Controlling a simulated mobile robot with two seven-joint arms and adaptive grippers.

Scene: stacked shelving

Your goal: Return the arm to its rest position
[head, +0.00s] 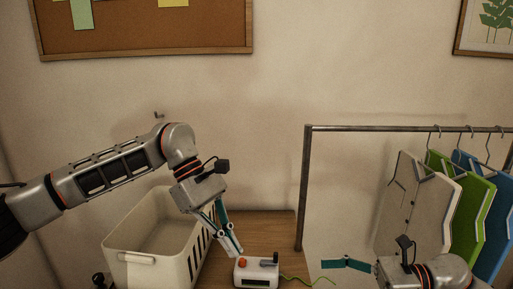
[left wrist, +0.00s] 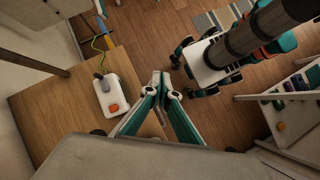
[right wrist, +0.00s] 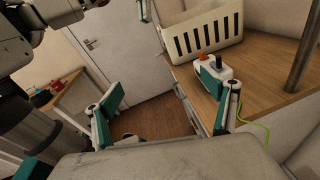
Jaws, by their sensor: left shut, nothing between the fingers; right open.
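My left gripper (head: 238,252) is shut and empty, pointing down just left of a white box (head: 256,271) with an orange-red button and a dark lever. In the left wrist view its fingertips (left wrist: 160,78) meet, apart from the white box (left wrist: 110,97). My left arm reaches in from the left, over the basket. My right gripper (right wrist: 170,100) is open and empty in the right wrist view, with the white box (right wrist: 214,74) beyond its right finger. In the head view it shows at the lower right, in front of the clothes rack.
A white basket (head: 133,256) stands on the wooden table (head: 270,222), left of the box. A metal rack (head: 304,190) with hanging white, green and blue garments stands at the right. A yellow-green cord (head: 318,281) runs from the box. A shelf (left wrist: 297,110) holds coloured items.

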